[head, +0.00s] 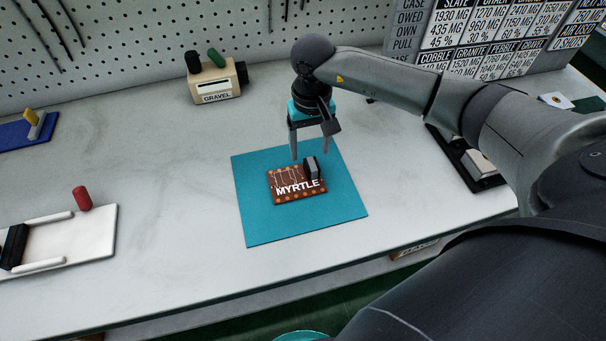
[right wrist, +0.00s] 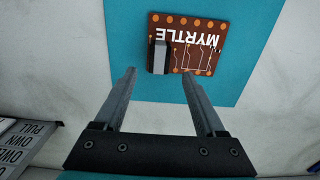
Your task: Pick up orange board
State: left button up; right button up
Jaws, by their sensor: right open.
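The orange-brown board (head: 297,187) lettered MYRTLE lies flat on a teal mat (head: 262,222) in the head view. A dark grey block (head: 311,167) stands on the board near its right end. In the right wrist view the board (right wrist: 196,52) is at the top, with the block (right wrist: 159,57) on its left part. My right gripper (head: 310,157) is open and empty above the mat, just behind the board. In the right wrist view its fingers (right wrist: 160,73) point toward the board, apart from each other with nothing between them. My left gripper is not in view.
A beige GRAVEL box (head: 216,84) stands at the back. A white tray (head: 88,245) and a red cylinder (head: 82,198) are at left, with a blue board (head: 20,133) behind. A black tray (head: 465,165) is at right. The counter around the mat is clear.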

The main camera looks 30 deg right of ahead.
aim_at(311, 161)
notch_tip(311, 161, down, 5)
jog(key=shift+s, duration=0.15)
jog(key=shift+d, duration=0.1)
grip_shut()
dwell(0.5)
